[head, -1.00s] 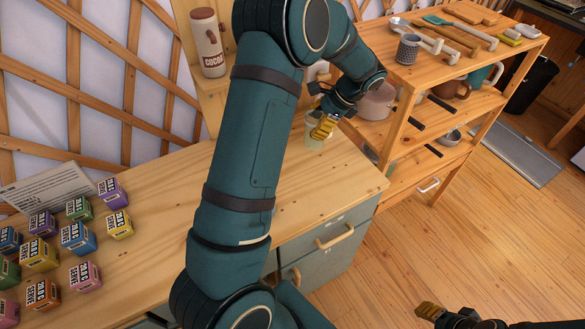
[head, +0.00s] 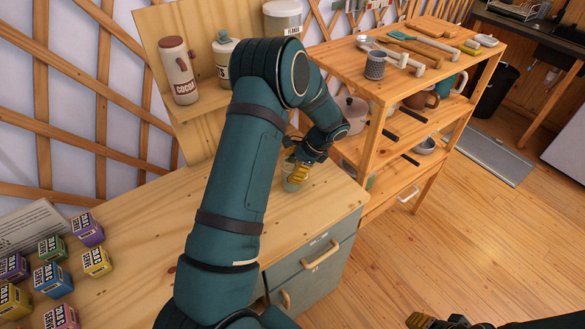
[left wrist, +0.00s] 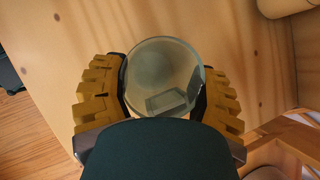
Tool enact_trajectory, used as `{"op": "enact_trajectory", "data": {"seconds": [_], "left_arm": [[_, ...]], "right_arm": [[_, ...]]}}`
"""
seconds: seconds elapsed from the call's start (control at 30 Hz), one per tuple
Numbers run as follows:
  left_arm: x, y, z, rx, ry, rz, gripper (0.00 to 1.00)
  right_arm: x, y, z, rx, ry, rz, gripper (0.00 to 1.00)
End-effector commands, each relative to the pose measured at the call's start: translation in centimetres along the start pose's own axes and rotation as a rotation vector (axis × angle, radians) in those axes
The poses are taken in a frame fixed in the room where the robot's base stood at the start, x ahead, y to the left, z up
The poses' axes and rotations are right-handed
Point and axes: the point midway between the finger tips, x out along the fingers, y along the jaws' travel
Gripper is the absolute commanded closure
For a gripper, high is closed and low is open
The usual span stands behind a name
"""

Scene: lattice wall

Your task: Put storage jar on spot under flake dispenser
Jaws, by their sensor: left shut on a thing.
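My left gripper (head: 297,174) is at the right end of the wooden counter, its yellow fingers shut on the clear storage jar (head: 291,185). In the left wrist view the round jar (left wrist: 163,72) sits between the two fingers (left wrist: 163,95), seen from above. The jar is upright at or just over the counter top; I cannot tell whether it touches. The flake dispenser (head: 283,17) is a white container marked flakes on the wall board behind. The spot under it is hidden by my arm. My right gripper (head: 425,320) shows only partly at the bottom edge.
A cocoa dispenser (head: 178,75) and another dispenser (head: 224,55) are on the back board (head: 160,45). Several coloured boxes (head: 53,279) are on the left of the counter (head: 150,260). A shelf unit (head: 380,85) with mugs and utensils stands at right.

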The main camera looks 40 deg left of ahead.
Motion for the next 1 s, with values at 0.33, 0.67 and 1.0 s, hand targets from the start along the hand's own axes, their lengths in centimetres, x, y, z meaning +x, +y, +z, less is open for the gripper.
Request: {"op": "enact_trajectory", "data": {"seconds": [0.33, 0.67, 1.0], "left_arm": [[0.2, 0.0, -0.1, 0.000, 0.000, 0.000, 0.02], [0.0, 0.0, 0.0, 0.000, 0.000, 0.000, 0.02], [-5.1, -0.1, -0.1, 0.000, 0.003, -0.004, 0.02]], "right_arm": [[0.2, 0.1, 0.0, 0.000, 0.000, 0.000, 0.53], [0.1, 0.0, 0.0, 0.000, 0.000, 0.000, 0.53], [0.0, 0.0, 0.0, 0.000, 0.000, 0.000, 0.53]]}}
